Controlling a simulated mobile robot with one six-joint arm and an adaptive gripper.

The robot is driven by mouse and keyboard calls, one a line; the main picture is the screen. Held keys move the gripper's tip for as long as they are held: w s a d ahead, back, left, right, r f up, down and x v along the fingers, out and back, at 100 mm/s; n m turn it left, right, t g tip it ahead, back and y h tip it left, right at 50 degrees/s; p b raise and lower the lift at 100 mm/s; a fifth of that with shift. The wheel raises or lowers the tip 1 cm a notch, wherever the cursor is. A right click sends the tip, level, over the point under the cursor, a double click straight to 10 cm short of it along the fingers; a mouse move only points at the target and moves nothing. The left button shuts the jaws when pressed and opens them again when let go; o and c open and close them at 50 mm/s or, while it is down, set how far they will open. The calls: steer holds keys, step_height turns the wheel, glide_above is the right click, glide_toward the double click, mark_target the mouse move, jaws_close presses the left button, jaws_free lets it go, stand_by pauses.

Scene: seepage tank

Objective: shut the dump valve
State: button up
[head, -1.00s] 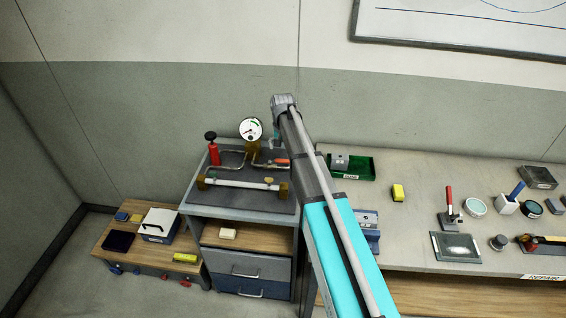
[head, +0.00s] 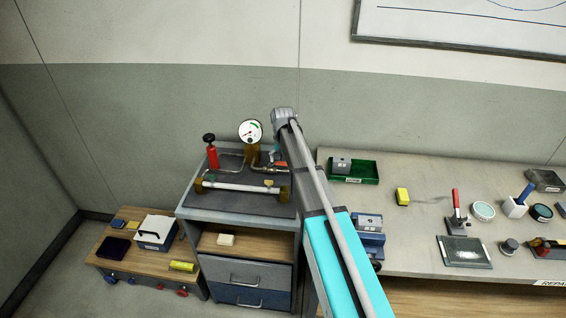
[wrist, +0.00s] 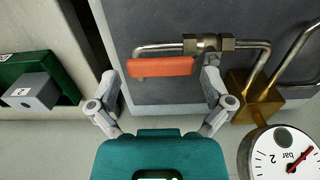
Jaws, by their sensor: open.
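The dump valve is a brass body (wrist: 208,43) on a metal pipe, with an orange-red lever handle (wrist: 160,67). In the wrist view the handle lies along the pipe, pointing left from the body. My gripper (wrist: 158,74) is open; one finger is left of the handle's free end and the other near the valve body. The handle shows between the fingers with no clear grip on it; whether a finger touches it I cannot tell. In the head view the handle (head: 280,164) is partly hidden by my arm.
A pressure gauge (wrist: 285,155) on a brass block (wrist: 255,95) stands close at right. A clear tube (head: 235,187) and a red bottle-like pump (head: 212,158) share the cabinet top. A green tray (head: 365,178) with a grey block lies on the bench to the right.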

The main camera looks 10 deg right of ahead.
steer(key=c, duration=1.1)
